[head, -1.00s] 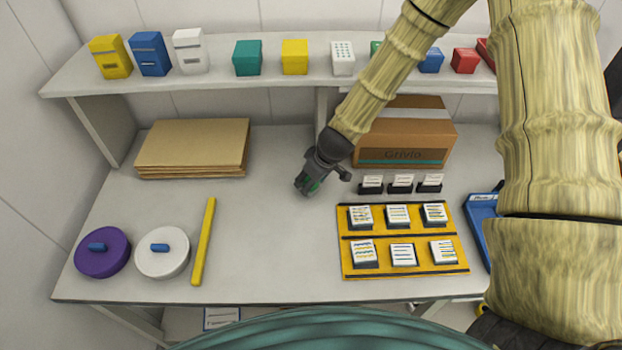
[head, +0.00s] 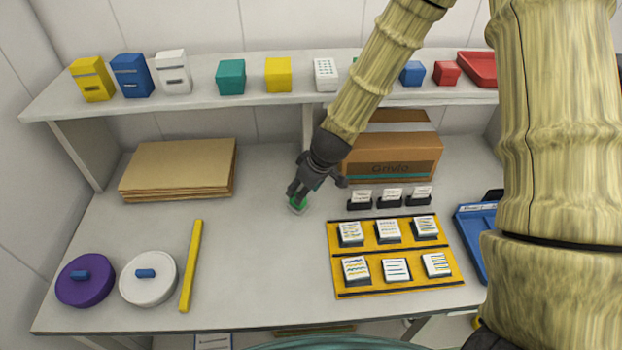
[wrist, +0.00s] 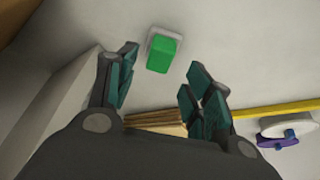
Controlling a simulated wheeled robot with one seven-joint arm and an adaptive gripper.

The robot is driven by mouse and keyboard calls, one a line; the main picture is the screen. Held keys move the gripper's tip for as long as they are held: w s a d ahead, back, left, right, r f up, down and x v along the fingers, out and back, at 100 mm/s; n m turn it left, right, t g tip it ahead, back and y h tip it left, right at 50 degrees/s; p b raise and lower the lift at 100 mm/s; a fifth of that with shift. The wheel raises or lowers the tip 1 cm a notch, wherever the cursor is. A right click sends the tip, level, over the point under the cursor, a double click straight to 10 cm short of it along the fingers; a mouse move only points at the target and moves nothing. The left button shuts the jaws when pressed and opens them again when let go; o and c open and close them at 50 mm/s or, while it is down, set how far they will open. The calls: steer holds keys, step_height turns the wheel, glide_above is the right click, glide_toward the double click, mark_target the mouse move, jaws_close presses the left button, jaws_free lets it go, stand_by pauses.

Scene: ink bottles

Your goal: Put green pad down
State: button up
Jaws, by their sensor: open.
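The green pad (wrist: 162,53) is a small green block on a pale grey base, lying on the grey table. In the wrist view it sits just beyond my fingertips, between their lines and apart from both fingers. In the head view the green pad (head: 298,203) shows at the tip of my gripper (head: 306,190), left of the cardboard box. My gripper (wrist: 160,78) is open with nothing between its teal-padded fingers. Part of the pad is hidden by the gripper in the head view.
A yellow tray (head: 345,245) with several labelled blocks lies to the right, with small black holders (head: 390,200) behind it. A cardboard box (head: 392,158) stands behind. Brown folders (head: 180,168), a yellow bar (head: 191,265) and purple and white round lids lie left. The middle of the table is clear.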

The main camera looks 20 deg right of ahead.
steer(key=b+v, duration=0.1)
steer(key=v, duration=0.5)
steer(key=shift+r, duration=0.15)
steer(key=shift+s+d, duration=0.15)
steer(key=shift+s, duration=0.05)
stand_by(0.5)
